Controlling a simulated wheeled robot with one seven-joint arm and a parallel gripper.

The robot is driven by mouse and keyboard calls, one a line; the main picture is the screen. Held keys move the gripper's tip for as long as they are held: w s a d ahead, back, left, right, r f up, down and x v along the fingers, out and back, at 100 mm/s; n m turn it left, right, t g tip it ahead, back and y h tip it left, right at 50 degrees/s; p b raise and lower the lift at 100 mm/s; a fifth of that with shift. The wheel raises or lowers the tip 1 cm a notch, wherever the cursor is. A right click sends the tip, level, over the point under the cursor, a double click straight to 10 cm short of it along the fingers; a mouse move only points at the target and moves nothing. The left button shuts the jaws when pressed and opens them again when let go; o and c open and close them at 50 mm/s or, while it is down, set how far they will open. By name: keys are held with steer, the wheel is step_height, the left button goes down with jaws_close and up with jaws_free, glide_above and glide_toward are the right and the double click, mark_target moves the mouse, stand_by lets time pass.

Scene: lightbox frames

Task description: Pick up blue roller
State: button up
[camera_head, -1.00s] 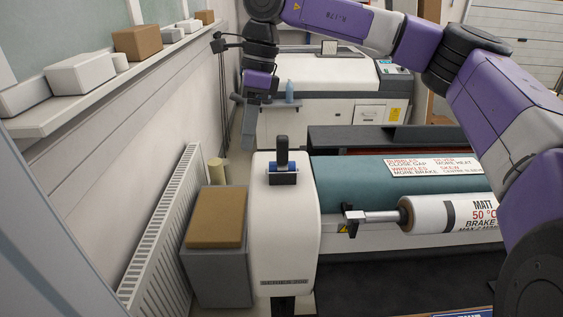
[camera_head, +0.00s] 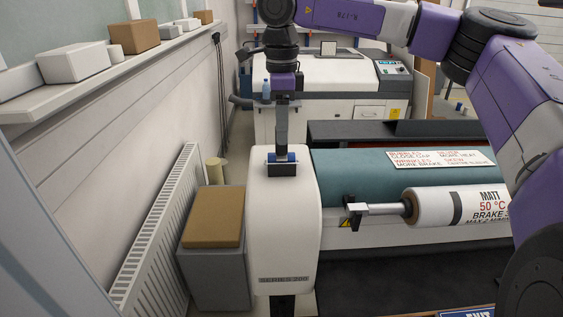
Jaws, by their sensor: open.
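The blue roller (camera_head: 282,169) sits on top of the white end housing (camera_head: 283,230) of the laminating machine. It is small, with blue parts and a dark upright handle. My gripper (camera_head: 281,140) points straight down directly above the roller, in line with its handle. Its fingers are open and reach down to the handle area, where they overlap the handle in view. I cannot tell whether they touch it.
A large teal roll (camera_head: 350,175) and a white printed film roll (camera_head: 450,206) lie to the right. A grey bin with a brown top (camera_head: 213,217) and a radiator (camera_head: 155,240) stand left. A shelf with boxes (camera_head: 73,63) runs along the left wall.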

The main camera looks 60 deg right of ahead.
steer(key=shift+f, duration=0.2)
jaws_close()
